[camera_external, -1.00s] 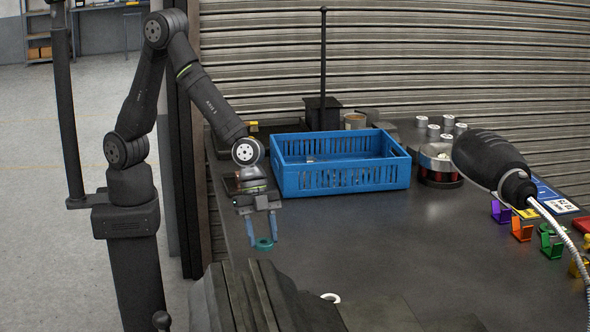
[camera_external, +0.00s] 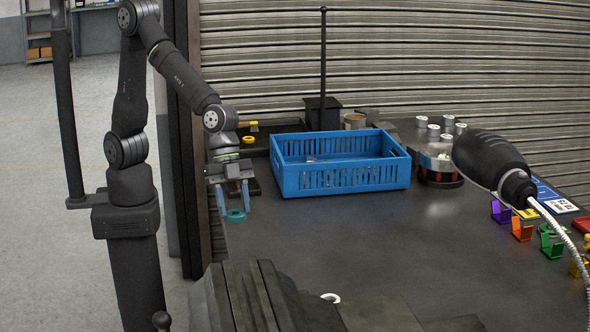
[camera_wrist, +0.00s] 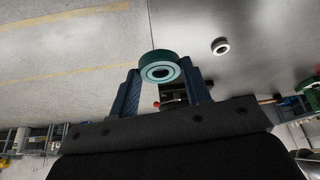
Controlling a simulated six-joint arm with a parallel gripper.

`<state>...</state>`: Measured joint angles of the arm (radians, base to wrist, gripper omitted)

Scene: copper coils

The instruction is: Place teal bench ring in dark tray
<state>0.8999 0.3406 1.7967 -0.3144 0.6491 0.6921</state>
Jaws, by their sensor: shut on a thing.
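The teal bench ring (camera_external: 236,215) is between the blue fingertips of my gripper (camera_external: 227,207), which is shut on it. The ring is held in the air near the left edge of the table. In the wrist view the teal ring (camera_wrist: 159,68) sits between the two finger ends of my gripper (camera_wrist: 160,75). The dark tray (camera_external: 262,139) lies at the back left of the table, behind my gripper and left of the blue crate. It holds a yellow ring (camera_external: 248,139), and part of it is hidden by my arm and the crate.
The blue crate (camera_external: 340,181) stands to the right of my gripper. A white ring (camera_external: 331,298) lies near the dark ribbed block (camera_external: 262,300) in front. Colored holders (camera_external: 521,229) and a dark rounded tool (camera_external: 492,163) are at the right. The middle of the table is clear.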

